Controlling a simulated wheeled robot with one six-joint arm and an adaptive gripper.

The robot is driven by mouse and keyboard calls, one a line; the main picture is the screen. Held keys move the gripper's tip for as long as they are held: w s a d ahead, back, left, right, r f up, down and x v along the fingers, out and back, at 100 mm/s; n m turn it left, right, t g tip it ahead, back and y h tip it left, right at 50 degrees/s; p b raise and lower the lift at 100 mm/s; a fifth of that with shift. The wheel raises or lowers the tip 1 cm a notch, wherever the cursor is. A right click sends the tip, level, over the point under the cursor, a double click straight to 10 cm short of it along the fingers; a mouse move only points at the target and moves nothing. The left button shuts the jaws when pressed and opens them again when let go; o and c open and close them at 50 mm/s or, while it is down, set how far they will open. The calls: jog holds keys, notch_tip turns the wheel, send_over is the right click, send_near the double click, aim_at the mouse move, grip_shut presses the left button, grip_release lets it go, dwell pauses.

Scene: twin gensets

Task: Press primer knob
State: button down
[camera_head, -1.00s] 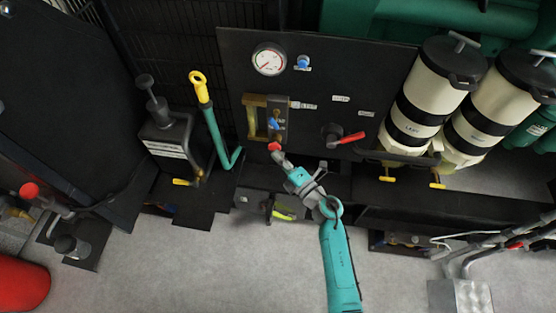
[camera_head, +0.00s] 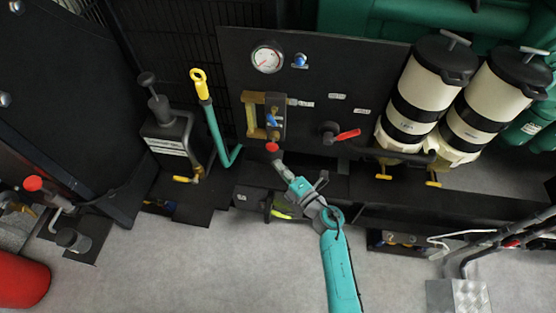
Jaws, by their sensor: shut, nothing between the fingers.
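No readable label marks the primer knob. A hand pump (camera_head: 172,135) with a black plunger knob (camera_head: 147,80) stands on the left, beside a teal lever with a yellow ring handle (camera_head: 199,80). A small red knob (camera_head: 272,147) shows below the blue-handled valve (camera_head: 271,117) on the dark panel. My gripper (camera_head: 279,161) is shut and empty at the end of my teal arm, just below the red knob. I cannot tell whether it touches the knob. My gripper is well to the right of the hand pump.
The panel (camera_head: 232,50) carries a gauge (camera_head: 268,58), a blue knob (camera_head: 300,60) and a red lever (camera_head: 347,135). Two cream canisters (camera_head: 412,95) stand on the right. A red cylinder (camera_head: 22,284) is at the lower left. The grey floor (camera_head: 200,265) in front is clear.

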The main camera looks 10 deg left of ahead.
jog(key=v, duration=0.8)
jog(key=shift+s, duration=0.1)
dwell(0.9)
